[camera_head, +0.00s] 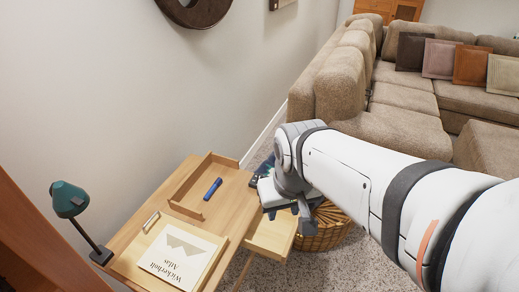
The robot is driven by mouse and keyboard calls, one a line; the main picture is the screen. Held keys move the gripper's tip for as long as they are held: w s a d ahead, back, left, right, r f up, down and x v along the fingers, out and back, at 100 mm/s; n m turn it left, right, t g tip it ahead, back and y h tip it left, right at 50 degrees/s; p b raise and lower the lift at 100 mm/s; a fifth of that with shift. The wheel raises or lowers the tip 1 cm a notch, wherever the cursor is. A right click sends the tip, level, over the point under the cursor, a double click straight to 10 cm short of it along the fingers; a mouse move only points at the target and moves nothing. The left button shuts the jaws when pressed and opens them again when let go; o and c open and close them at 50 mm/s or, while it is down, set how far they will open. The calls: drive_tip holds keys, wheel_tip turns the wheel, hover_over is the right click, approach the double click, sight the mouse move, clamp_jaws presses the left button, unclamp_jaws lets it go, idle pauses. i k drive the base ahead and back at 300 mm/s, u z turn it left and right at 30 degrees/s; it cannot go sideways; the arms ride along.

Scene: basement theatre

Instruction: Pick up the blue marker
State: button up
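The blue marker (212,188) lies on the light wooden desk (232,200), near the low wooden rails of an open-sided frame. It is in full view and nothing touches it. My gripper (270,197) is to the right of the marker, at the desk's right edge, clearly apart from it.
A clipboard with a titled sheet (178,256) lies on the desk's front part. A teal lamp (70,200) stands at the left. A wicker basket (325,228) is on the floor beyond my gripper. A beige sofa (400,100) fills the upper right.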

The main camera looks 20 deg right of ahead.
sight(218, 181)
drive_tip(key=z, duration=0.1)
drive_tip(key=k, duration=0.5)
drive_tip(key=u, duration=2.4)
drive_tip(key=k, duration=0.75)
drive_tip(key=z, duration=2.1)
drive_tip(key=i, duration=1)
